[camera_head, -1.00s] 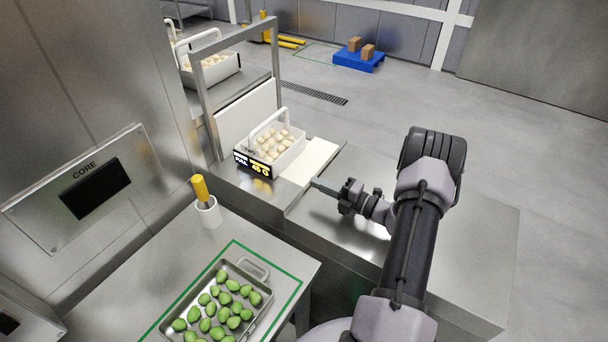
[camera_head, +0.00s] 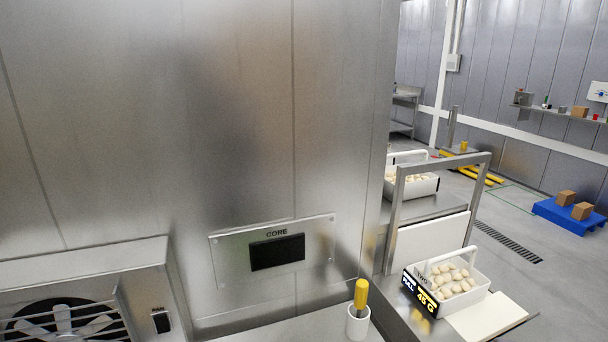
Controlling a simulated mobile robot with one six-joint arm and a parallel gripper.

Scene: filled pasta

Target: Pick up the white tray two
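The white tray two (camera_head: 462,302) sits at the lower right of the head view, on the steel counter beside a metal frame. It is a white box with an upright white handle, and it is filled with pale round pasta pieces (camera_head: 452,279). A black label on its front reads "FULL" and a yellow figure in grams. My gripper is outside this view, so its state and distance from the tray are hidden.
A second white tray (camera_head: 413,187) stands behind the frame (camera_head: 395,222). A flat cream board (camera_head: 487,317) lies right of tray two. A white cup (camera_head: 357,325) with a yellow-handled tool is left. A steel cabinet wall (camera_head: 200,130) fills the left. Blue pallet (camera_head: 567,215) is on open floor.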

